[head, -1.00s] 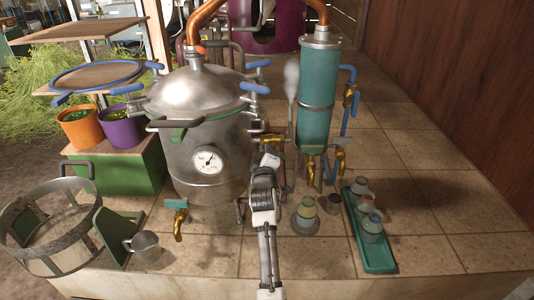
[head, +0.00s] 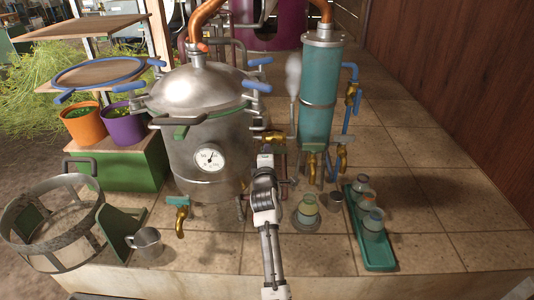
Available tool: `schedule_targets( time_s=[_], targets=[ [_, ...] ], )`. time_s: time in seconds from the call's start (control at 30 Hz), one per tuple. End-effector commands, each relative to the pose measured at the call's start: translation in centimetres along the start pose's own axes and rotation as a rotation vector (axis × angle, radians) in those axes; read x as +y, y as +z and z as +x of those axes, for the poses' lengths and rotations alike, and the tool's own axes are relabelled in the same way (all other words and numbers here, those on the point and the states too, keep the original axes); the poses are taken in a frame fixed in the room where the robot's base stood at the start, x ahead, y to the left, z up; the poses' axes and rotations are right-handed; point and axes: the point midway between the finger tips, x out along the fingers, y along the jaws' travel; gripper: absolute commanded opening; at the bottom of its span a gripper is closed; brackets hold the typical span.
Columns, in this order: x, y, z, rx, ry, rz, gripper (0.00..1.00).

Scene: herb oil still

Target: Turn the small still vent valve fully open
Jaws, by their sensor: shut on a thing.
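The small metal still (head: 205,120) stands left of centre, with a domed lid and a round gauge on its front. A brass valve (head: 271,138) sticks out from its right side, below a white plume; I take it for the vent valve. My gripper (head: 265,158) is just below and in front of this valve, seen from behind. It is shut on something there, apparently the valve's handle. The fingertips and the handle are mostly hidden by my gripper, so the handle's exact angle is unclear.
A teal condenser (head: 317,95) with brass taps stands close on the right. A brass drain tap (head: 181,215) juts from the still's lower front. A small jar (head: 308,208) and a green tray (head: 370,255) with jars sit at right. Tiled floor at far right is clear.

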Motion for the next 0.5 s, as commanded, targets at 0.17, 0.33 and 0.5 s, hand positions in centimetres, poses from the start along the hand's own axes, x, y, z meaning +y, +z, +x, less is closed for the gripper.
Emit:
schedule_targets(
  time_s=[0.17, 0.33, 0.5],
  targets=[
    [-0.16, -0.02, 0.00, 0.000, -0.003, -0.003, 0.00],
    [-0.19, -0.03, -0.01, 0.000, -0.003, -0.003, 0.18],
    [-0.14, -0.03, -0.01, 0.000, -0.003, -0.001, 0.34]
  ],
)
